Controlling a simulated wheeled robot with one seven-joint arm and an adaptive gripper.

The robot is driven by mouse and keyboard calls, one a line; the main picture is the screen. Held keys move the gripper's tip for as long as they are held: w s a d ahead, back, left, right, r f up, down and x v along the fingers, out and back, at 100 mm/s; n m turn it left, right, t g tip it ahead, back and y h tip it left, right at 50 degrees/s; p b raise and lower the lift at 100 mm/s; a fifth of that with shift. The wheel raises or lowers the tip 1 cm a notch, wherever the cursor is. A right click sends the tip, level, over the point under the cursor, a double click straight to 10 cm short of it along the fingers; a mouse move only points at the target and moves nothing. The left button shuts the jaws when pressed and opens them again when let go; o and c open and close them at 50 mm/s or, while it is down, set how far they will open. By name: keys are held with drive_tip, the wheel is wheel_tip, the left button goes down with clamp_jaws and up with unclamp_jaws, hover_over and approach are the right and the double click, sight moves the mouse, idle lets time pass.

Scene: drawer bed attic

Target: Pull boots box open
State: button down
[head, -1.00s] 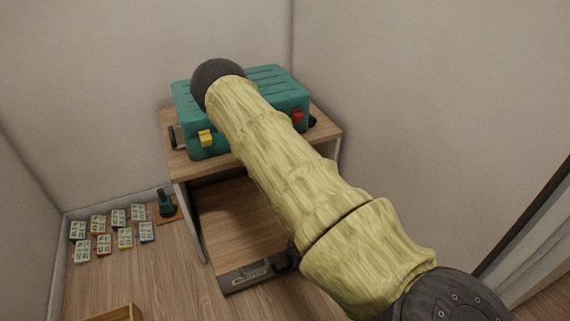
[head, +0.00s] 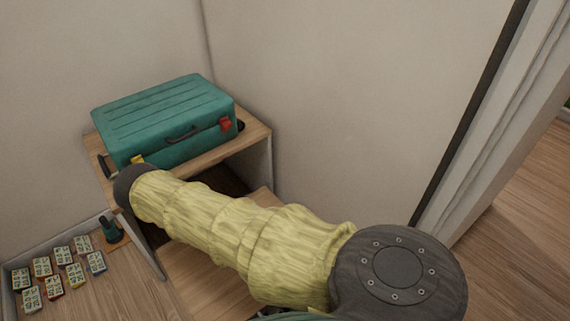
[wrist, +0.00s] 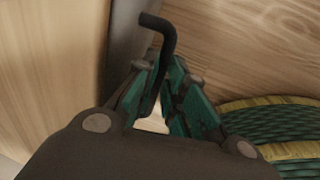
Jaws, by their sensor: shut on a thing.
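The boots box is a wooden pull-out drawer (head: 190,278) under a small wooden cabinet, and it stands open in the head view. Its front is hidden there behind my yellow-sleeved arm. In the wrist view the dark front panel (wrist: 128,45) shows edge-on, with a black bent bar handle (wrist: 160,32). My gripper (wrist: 162,75), with teal fingers, is shut around the handle's lower part. The head view does not show the gripper clearly.
A teal case (head: 165,115) with red and yellow latches lies on the cabinet top (head: 255,135). Walls close in behind. Open floor lies at far right (head: 520,200).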

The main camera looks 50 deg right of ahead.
drive_tip(key=shift+s+a, duration=0.2)
drive_tip(key=shift+s, duration=0.35)
drive_tip(key=c, duration=1.5)
unclamp_jaws()
drive_tip(key=r, duration=0.4)
drive_tip(key=s+r, duration=0.1)
drive_tip(key=r, duration=0.2)
drive_tip(key=s+r, duration=0.1)
drive_tip(key=r, duration=0.3)
drive_tip(key=shift+s+a+r, duration=0.15)
drive_tip(key=shift+a+r, duration=0.1)
drive_tip(key=shift+r, duration=0.1)
